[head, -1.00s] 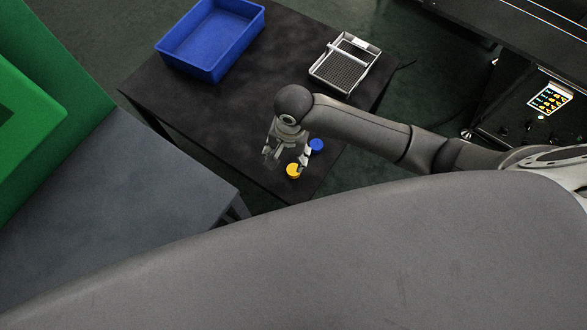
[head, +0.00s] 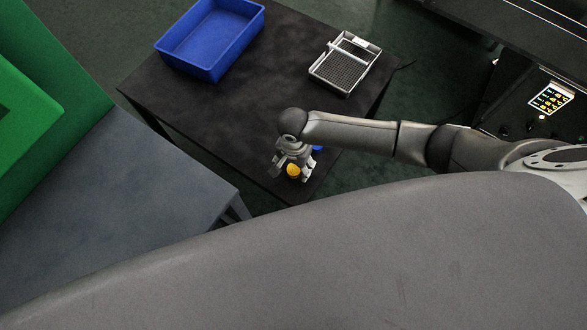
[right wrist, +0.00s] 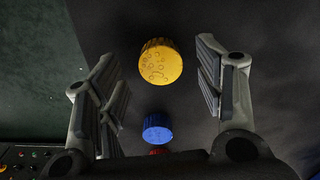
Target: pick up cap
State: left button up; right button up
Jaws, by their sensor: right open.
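A yellow cap (head: 293,170) lies on the dark table near its front corner. It also shows in the right wrist view (right wrist: 160,64), between the spread fingers and towards their tips. A blue cap (head: 316,148) sits just behind it, mostly hidden by my right gripper; it shows whole in the right wrist view (right wrist: 157,128). A red cap (right wrist: 160,152) shows only at its edge there. My right gripper (head: 291,176) is open, with its fingers around the yellow cap and not closed on it. My left gripper is out of view.
The dark table (head: 215,120) also holds a blue bin (head: 182,58) at the back left and a grey wire-mesh tray (head: 318,72) at the back right. A grey table (head: 110,200) stands at the left. The table's middle is clear.

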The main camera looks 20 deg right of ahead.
jog(key=shift+f, duration=0.6)
jog(key=c, duration=0.8)
jog(key=shift+r, duration=0.1)
jog(key=shift+c, duration=0.2)
